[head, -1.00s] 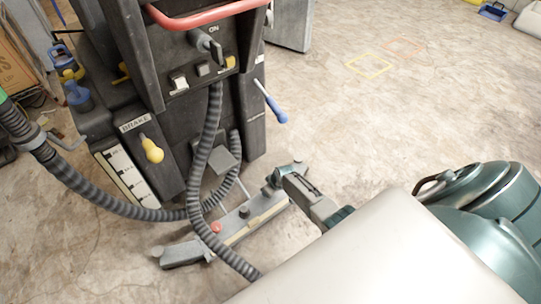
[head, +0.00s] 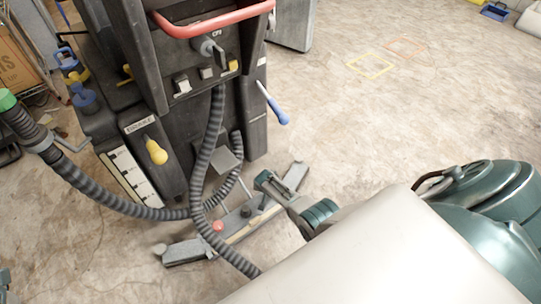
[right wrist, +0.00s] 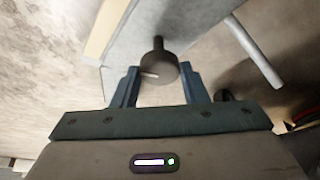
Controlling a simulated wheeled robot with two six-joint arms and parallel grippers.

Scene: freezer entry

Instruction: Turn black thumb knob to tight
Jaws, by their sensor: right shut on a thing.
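My left gripper is not seen. A small grey-teal part at the lower left edge is too cropped to tell.
The dark floor machine (head: 255,125) stands behind the bar, with a red handle (head: 225,22) and a yellow brake lever (head: 156,151). A ribbed grey hose (head: 100,198) curves down to the bar. A blue-handled lever (head: 275,106) sticks out right. Floor beyond is open.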

